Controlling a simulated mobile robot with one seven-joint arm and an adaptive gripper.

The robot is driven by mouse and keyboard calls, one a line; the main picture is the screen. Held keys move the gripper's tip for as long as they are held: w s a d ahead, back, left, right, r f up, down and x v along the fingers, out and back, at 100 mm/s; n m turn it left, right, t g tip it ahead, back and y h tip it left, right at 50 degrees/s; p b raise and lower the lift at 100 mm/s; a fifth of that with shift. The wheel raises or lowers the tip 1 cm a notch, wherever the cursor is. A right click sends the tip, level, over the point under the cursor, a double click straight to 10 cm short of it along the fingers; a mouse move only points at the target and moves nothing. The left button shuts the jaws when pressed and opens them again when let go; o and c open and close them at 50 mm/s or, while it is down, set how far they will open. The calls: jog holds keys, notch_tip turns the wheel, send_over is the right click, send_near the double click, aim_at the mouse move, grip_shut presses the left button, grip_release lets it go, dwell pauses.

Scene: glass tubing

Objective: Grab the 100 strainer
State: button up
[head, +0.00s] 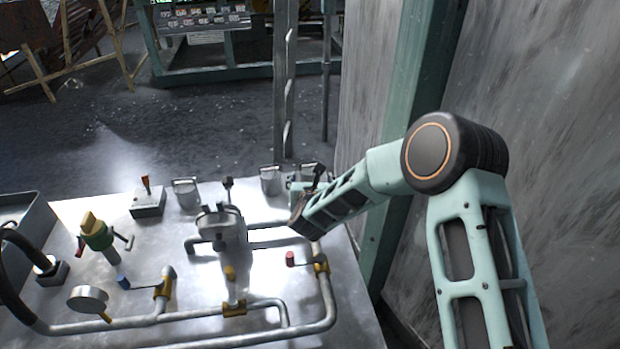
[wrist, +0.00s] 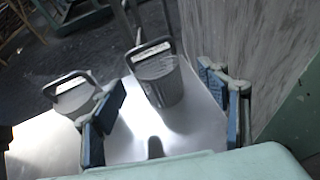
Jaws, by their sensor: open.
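Several small grey metal strainers with arched handles stand along the back of the metal table. In the head view one is at the left (head: 186,194), one in the middle (head: 270,181), and one at the right (head: 310,169) is partly hidden by my arm. Any number on them is too small to read, so I cannot tell which is the 100 strainer. In the wrist view my gripper (wrist: 163,92) is open and empty. One strainer (wrist: 160,78) stands ahead between the spread fingers, apart from them. Another strainer (wrist: 72,97) is at the left, partly behind the left finger.
A pipe assembly with a metal vessel (head: 220,232) and valves stands in front of the strainers. A switch box (head: 148,203) is to the left, with a gauge (head: 88,299) nearer. A grey wall (head: 520,120) and green post (head: 415,80) bound the right side.

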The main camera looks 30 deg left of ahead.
aim_at(310, 170)
jog(key=shift+a+r+b+x, duration=0.1)
jog(key=shift+r+x, duration=0.1)
jog(key=shift+x, duration=0.65)
jog(key=shift+a+r+b+x, duration=0.1)
jog(key=shift+r+x, duration=0.05)
jog(key=shift+x, duration=0.75)
jog(key=shift+a+r+b+x, duration=0.1)
jog(key=shift+a+r+x, duration=0.1)
jog(key=shift+x, duration=0.65)
jog(key=shift+w, duration=0.1)
jog(key=shift+c, duration=0.4)
jog(key=c, duration=1.2)
jog(key=shift+r, duration=0.1)
jog(key=shift+c, duration=0.2)
